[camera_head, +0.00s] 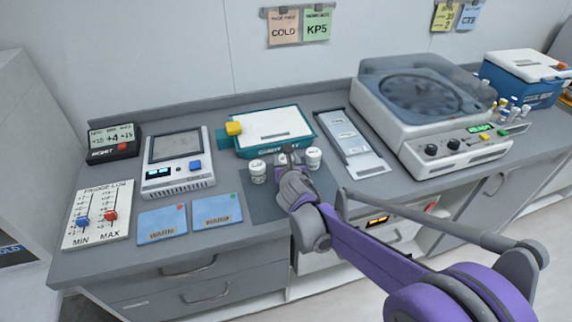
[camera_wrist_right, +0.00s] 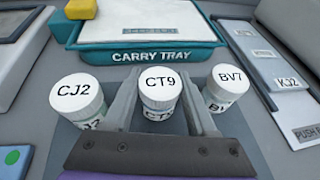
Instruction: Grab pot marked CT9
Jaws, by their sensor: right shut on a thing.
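The pot marked CT9 (camera_wrist_right: 160,84) is white-lidded and stands upright between the fingers of my right gripper (camera_wrist_right: 158,112) in the right wrist view. The right gripper is shut on it. In the head view the right gripper (camera_head: 290,165) hides most of this pot. The pot marked CJ2 (camera_wrist_right: 78,98) stands to its left and the pot marked BV7 (camera_wrist_right: 227,84) to its right. They also show in the head view, CJ2 (camera_head: 257,172) and BV7 (camera_head: 313,158). My left gripper is not in view.
A teal carry tray (camera_wrist_right: 150,48) lies just behind the pots. A dark mat (camera_head: 262,208) is under them. A centrifuge (camera_head: 420,100) stands at the right, and blue cards (camera_head: 216,210) and a console (camera_head: 178,160) lie to the left.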

